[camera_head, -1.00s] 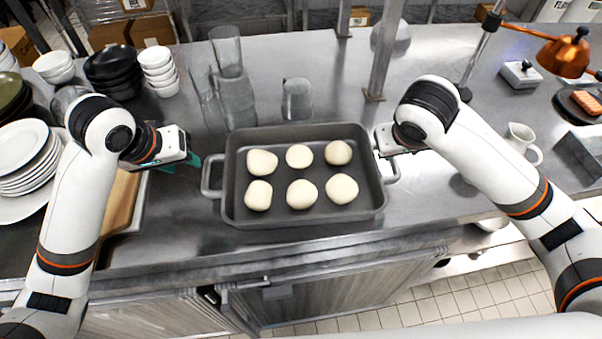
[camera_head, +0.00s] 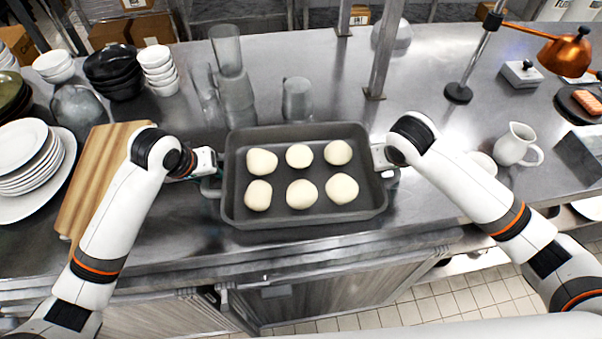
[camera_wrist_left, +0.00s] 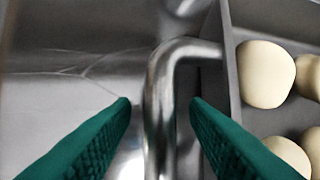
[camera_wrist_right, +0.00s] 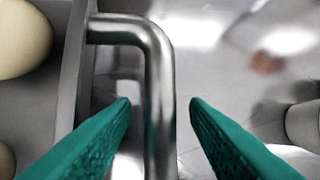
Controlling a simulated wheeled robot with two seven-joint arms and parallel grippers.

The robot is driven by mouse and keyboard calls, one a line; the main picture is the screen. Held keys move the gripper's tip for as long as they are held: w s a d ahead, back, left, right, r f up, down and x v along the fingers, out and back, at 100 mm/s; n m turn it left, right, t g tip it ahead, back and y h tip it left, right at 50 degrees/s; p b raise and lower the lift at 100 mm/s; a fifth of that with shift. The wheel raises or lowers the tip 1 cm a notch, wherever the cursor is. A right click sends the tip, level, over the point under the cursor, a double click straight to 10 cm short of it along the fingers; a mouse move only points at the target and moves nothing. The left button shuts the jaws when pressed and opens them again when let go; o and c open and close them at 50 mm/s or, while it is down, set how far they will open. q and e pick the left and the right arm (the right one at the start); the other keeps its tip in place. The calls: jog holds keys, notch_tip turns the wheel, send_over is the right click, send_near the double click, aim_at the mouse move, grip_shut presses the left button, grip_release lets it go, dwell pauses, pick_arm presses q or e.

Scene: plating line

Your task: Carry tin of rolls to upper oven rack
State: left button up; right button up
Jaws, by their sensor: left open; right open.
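The dark grey tin (camera_head: 303,220) stands on the steel counter with several pale round rolls (camera_head: 301,194) in two rows. My left gripper (camera_head: 212,170) is at the tin's left handle. In the left wrist view the green fingers (camera_wrist_left: 160,105) are open with the handle (camera_wrist_left: 160,100) between them, not gripped. My right gripper (camera_head: 385,165) is at the right handle. In the right wrist view its green fingers (camera_wrist_right: 160,105) are open on either side of the handle (camera_wrist_right: 158,95). No oven rack can be made out.
Glass vessels (camera_head: 297,98) stand close behind the tin, beside a metal post (camera_head: 382,60). A wooden board (camera_head: 95,175) and stacked plates (camera_head: 30,160) are at left. A white jug (camera_head: 517,145) and a copper lamp (camera_head: 563,52) are at right. Cabinet doors (camera_head: 330,290) lie below the counter edge.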

pick_arm(q)
grip_shut()
pick_arm(e)
grip_shut()
pick_arm(q)
jog(key=shift+w+r, duration=0.1)
jog(key=shift+r, duration=0.05)
pick_arm(e)
jog(key=shift+r, duration=0.1)
dwell(0.9)
